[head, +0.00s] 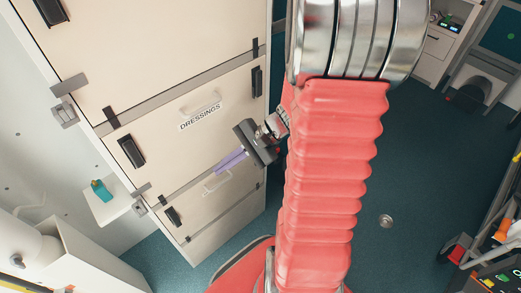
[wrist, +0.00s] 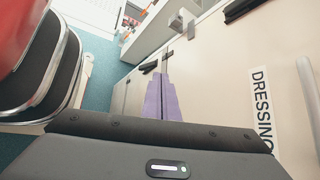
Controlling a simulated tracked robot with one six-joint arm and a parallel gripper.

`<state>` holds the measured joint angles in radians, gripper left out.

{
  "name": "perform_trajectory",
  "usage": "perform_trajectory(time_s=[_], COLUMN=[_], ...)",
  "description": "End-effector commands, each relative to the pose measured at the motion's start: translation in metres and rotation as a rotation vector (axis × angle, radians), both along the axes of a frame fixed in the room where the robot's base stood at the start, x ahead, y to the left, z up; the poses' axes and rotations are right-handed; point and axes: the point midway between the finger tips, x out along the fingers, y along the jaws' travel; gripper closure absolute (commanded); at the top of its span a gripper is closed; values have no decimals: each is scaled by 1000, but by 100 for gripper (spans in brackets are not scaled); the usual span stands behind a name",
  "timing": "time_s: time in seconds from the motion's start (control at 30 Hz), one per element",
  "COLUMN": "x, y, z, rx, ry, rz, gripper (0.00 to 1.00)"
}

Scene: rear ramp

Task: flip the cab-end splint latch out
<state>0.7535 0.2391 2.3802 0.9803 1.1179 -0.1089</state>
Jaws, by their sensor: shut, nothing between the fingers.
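A pale cabinet front (head: 170,100) has stacked panels with black latches. The middle panel carries a DRESSINGS label (head: 200,117), with a black latch at its left (head: 132,151) and another at its right (head: 257,81). The lower panel has a black latch (head: 172,216) at its left and a pale handle (head: 217,183). No splint label is readable, so I cannot tell which latch is the splint one. My gripper (head: 219,168) is shut and empty, its purple fingers in front of the lower panel by the handle. In the wrist view its fingers (wrist: 163,76) point towards a black latch (wrist: 148,66); contact cannot be told.
A white shelf (head: 108,203) with a teal bottle (head: 98,189) stands left of the cabinet. Grey hinge-like fittings (head: 64,114) stick out at the cabinet's left edge. Open dark green floor (head: 415,170) lies to the right, with equipment at the far right.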

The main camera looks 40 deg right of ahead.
Motion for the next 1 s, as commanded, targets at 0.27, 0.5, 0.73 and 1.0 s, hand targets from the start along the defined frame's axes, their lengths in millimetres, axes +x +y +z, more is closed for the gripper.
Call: perform_trajectory(time_s=[0.27,0.5,0.73,1.0], x=[12,13,1,-29], y=[-50,-100,-150,-206], z=[-37,-73,-114,-171], rx=[211,376,520,669], ry=[32,39,35,24], rz=[-295,-558,-820,-1135], gripper=[100,100,100,100])
